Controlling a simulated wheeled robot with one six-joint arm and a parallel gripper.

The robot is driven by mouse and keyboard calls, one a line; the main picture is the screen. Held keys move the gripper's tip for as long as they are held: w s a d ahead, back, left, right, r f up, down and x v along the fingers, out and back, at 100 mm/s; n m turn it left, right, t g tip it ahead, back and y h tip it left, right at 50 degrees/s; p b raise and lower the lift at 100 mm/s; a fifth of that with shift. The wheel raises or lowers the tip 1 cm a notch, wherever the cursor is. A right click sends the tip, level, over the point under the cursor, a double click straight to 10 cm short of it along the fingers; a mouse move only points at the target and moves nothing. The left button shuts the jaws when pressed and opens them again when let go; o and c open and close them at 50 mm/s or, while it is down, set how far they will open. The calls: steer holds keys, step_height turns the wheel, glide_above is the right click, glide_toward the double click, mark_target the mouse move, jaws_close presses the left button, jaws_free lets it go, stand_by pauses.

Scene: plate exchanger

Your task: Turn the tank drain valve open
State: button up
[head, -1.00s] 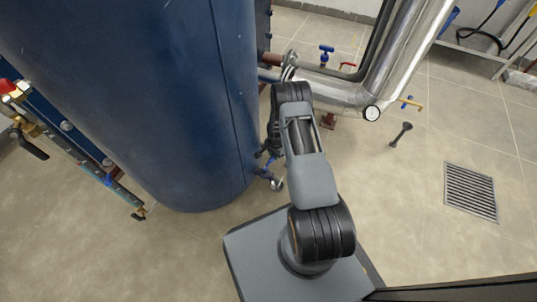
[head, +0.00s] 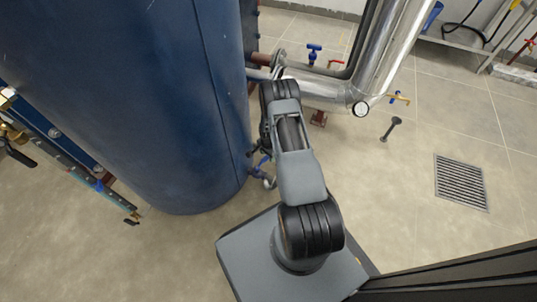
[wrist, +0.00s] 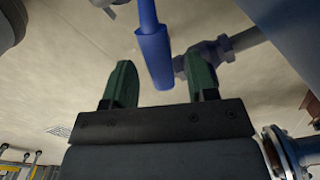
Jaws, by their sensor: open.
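The tank drain valve (head: 262,168) sits low at the right side of the big blue tank (head: 190,110), partly covered by my arm in the head view. In the wrist view, its long blue handle (wrist: 154,45) reaches down toward my gripper (wrist: 160,74). The handle's end lies between the two green fingers in the picture, with a visible gap on each side. The valve body and pipe (wrist: 210,55) show behind the right finger. My gripper is open and holds nothing. In the head view it is mostly hidden behind my arm.
Other valves, including a blue-handled one (head: 314,52), are behind. A floor grate (head: 461,183) lies at the right. The floor around it is mostly clear.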

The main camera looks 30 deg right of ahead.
step_height(320, 180, up, 14)
steer(key=p, duration=0.5)
steer(key=shift+f, duration=0.1)
